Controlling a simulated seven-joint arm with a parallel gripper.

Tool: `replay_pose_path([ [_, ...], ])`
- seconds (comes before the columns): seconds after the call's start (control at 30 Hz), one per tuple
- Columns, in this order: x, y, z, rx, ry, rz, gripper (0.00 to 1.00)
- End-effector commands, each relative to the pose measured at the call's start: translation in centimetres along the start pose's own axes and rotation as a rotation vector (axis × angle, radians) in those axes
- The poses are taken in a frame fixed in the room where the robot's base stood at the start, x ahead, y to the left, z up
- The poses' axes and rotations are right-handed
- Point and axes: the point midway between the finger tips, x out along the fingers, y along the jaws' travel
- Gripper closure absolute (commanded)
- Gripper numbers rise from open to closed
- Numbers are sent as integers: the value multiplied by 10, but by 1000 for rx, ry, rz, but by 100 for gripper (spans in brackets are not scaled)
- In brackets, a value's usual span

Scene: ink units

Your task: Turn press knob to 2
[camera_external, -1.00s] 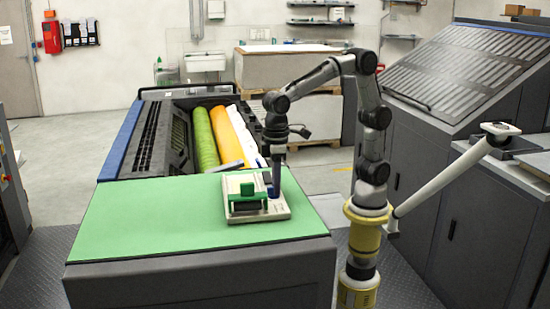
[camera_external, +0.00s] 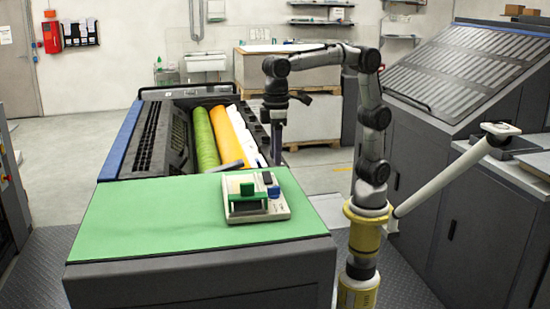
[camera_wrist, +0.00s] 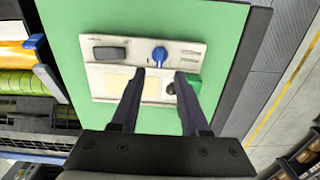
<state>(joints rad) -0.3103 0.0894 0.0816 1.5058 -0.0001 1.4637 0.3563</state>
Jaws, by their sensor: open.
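The blue press knob (camera_external: 274,191) sits on a cream control unit (camera_external: 262,213) on the green table mat. It also shows in the wrist view (camera_wrist: 159,54), uncovered; its number marks are too small to read. The unit also carries a green block (camera_external: 247,189) and a dark switch (camera_external: 267,178). My gripper (camera_external: 276,160) points down and is raised above and apart from the unit. In the wrist view my gripper (camera_wrist: 159,73) has its two fingers spread with nothing between them, and the knob shows just beyond the fingertips.
The green mat (camera_external: 150,225) is clear to the left of the unit. Behind it stands a machine with a green roll (camera_external: 205,140) and an orange roll (camera_external: 226,135). A grey cabinet (camera_external: 480,215) is at the right.

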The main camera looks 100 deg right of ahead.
Motion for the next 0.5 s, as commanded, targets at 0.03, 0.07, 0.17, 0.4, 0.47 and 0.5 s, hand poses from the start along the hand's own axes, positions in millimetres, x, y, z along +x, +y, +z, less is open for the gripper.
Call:
replay_pose_path([
  [0.03, -10, 0, -1, 0, 4, -1, 55],
  [0.07, -16, 0, -1, 0, 4, -1, 55],
  [0.17, -30, 0, -1, 0, 2, -1, 55],
  [0.4, -46, 0, 0, 0, 0, 0, 55],
  [0.47, -47, 0, 0, 0, 0, 0, 55],
  [0.5, -48, 0, 0, 0, 0, 0, 55],
])
